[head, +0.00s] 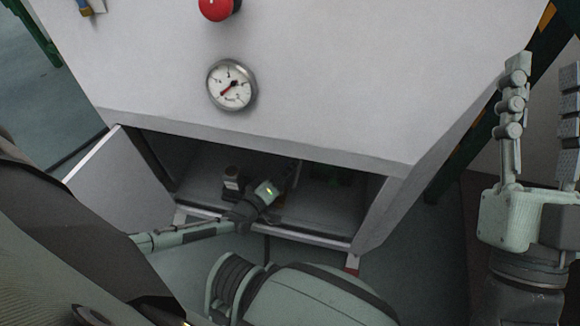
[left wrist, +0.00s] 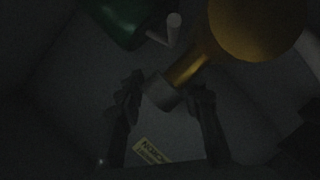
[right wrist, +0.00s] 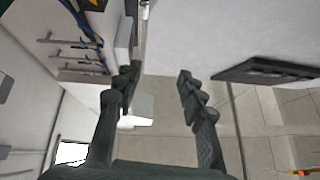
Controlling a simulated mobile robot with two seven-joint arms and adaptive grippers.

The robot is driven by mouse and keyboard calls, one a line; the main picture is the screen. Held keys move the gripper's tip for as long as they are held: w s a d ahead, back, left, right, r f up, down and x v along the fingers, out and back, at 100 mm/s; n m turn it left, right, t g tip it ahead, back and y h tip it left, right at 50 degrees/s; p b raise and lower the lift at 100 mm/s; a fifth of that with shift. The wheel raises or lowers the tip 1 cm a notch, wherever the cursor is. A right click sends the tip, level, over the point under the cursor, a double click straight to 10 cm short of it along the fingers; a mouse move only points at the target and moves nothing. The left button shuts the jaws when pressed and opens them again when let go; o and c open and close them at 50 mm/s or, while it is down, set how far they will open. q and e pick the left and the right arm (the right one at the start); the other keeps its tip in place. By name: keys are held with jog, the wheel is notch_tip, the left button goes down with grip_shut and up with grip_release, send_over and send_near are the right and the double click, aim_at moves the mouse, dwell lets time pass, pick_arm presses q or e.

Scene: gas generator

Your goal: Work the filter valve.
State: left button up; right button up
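A brass-coloured part (left wrist: 190,65) with a grey cylindrical end (left wrist: 160,92) shows in the dark left wrist view; it may be the filter valve, but I cannot tell for sure. My left gripper (left wrist: 165,95) is open, with its fingers on either side of the grey end; contact is unclear in the dark. In the head view my left arm reaches into the open lower compartment of the white cabinet (head: 330,110), and its fingers are hard to make out. My right gripper (head: 543,80) is open, empty and raised at the right, fingers up.
The compartment door (head: 120,185) stands open at the left. A small dark-and-pale fitting (head: 232,182) stands inside. A green part (left wrist: 112,22) and a pale peg (left wrist: 173,30) are near my left gripper. A gauge (head: 231,85) and red button (head: 216,8) sit above.

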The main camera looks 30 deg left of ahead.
pick_arm(q)
grip_shut()
pick_arm(e)
jog(key=shift+f, duration=0.1)
dwell(0.3)
